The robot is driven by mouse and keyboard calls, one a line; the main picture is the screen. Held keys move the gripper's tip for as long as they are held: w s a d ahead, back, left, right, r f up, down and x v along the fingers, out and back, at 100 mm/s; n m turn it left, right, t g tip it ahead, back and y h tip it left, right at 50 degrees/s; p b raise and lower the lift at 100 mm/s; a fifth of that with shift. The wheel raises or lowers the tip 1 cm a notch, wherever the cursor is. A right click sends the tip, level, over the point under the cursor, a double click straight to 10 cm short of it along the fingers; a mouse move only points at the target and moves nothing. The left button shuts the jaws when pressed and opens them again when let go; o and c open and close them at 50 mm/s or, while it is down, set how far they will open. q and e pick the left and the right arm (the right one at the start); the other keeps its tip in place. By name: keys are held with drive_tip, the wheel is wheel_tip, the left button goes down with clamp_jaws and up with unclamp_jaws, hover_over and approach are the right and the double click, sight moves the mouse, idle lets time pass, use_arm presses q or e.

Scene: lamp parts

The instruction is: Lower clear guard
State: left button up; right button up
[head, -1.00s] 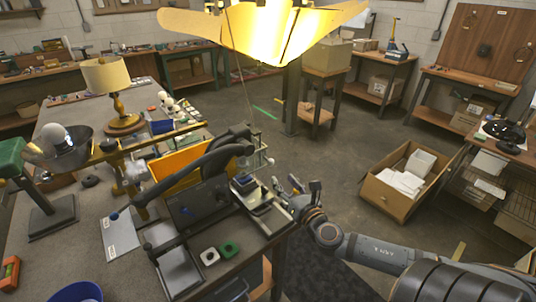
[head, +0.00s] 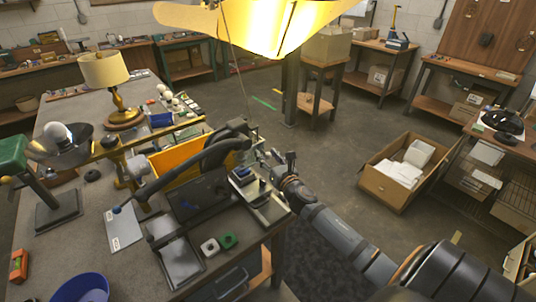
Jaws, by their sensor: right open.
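A bench machine with a dark arched arm (head: 190,165) stands at the right end of the workbench. A small clear, thin-edged panel, apparently the guard (head: 257,153), shows beside the machine's dark head (head: 233,130); its exact outline and tilt are hard to make out. Below it is a pale metal fixture (head: 268,207) with a small blue part (head: 243,172). My right gripper (head: 276,164) is open, just right of the panel and above the fixture's far end. I cannot tell whether it touches the panel. My left gripper does not show.
A yellow bin (head: 178,158) and brass lamp (head: 122,110) stand on the workbench behind and left of the machine. White and green blocks (head: 228,241) lie in front. A cardboard box (head: 385,198) with papers is on the floor. A bright lamp shade (head: 270,28) hangs above.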

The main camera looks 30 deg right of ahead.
clamp_jaws()
drive_tip(key=shift+f, duration=0.1)
idle(0.3)
wheel_tip(320, 180, down, 10)
drive_tip(key=b, duration=0.9)
drive_tip(key=shift+c, duration=2.4)
unclamp_jaws()
drive_tip(key=shift+s, duration=0.1)
drive_tip(key=o, duration=0.5)
